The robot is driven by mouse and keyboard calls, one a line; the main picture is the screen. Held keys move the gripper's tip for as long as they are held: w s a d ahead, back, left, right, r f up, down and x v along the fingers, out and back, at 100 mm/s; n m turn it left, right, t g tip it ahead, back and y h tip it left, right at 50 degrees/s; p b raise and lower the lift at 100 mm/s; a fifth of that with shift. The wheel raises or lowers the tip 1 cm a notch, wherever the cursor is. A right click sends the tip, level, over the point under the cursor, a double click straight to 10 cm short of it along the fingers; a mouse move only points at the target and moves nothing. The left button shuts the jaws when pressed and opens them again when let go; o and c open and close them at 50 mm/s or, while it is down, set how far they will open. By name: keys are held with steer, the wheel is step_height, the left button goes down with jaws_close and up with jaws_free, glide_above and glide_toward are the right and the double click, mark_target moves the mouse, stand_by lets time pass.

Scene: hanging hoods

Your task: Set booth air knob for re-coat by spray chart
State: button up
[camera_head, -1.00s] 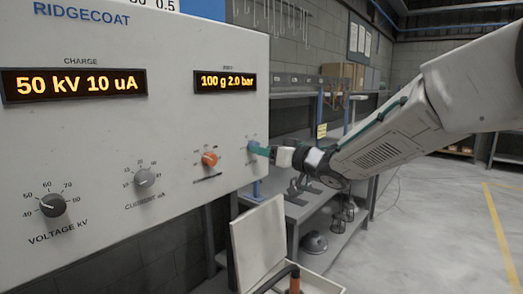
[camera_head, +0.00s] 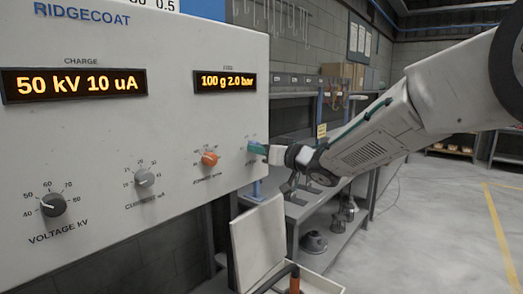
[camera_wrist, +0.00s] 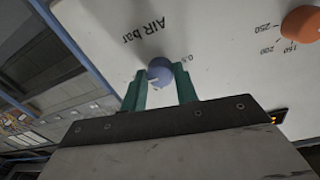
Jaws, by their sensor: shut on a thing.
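The blue air knob (camera_wrist: 160,70) shows in the wrist view under the print "AIR bar", on the white panel. My gripper (camera_wrist: 163,82) has its two green fingers on either side of the knob and is shut on it. In the head view my gripper (camera_head: 257,148) is at the panel's right edge, and the knob is mostly hidden behind the fingers. The right display (camera_head: 225,82) reads "100 g 2.0 bar". The left display (camera_head: 74,84) reads "50 kV 10 uA". Only the lower edge of a chart (camera_head: 160,4) shows above the panel.
An orange knob (camera_head: 209,159) sits just left of my gripper; it also shows in the wrist view (camera_wrist: 301,22). A grey current knob (camera_head: 144,177) and a dark voltage knob (camera_head: 52,205) are further left. A shelved bench (camera_head: 318,205) stands behind. Open floor lies right.

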steer(key=n, duration=1.2)
steer(key=n+y, duration=0.1)
steer(key=n, duration=1.1)
steer(key=shift+w+d+g, duration=0.1)
steer(key=shift+w+g, duration=0.05)
steer(key=shift+g, duration=0.25)
steer(key=shift+n, duration=0.4)
steer(key=o, duration=1)
steer(key=shift+c, duration=0.2)
steer(key=shift+d, duration=0.1)
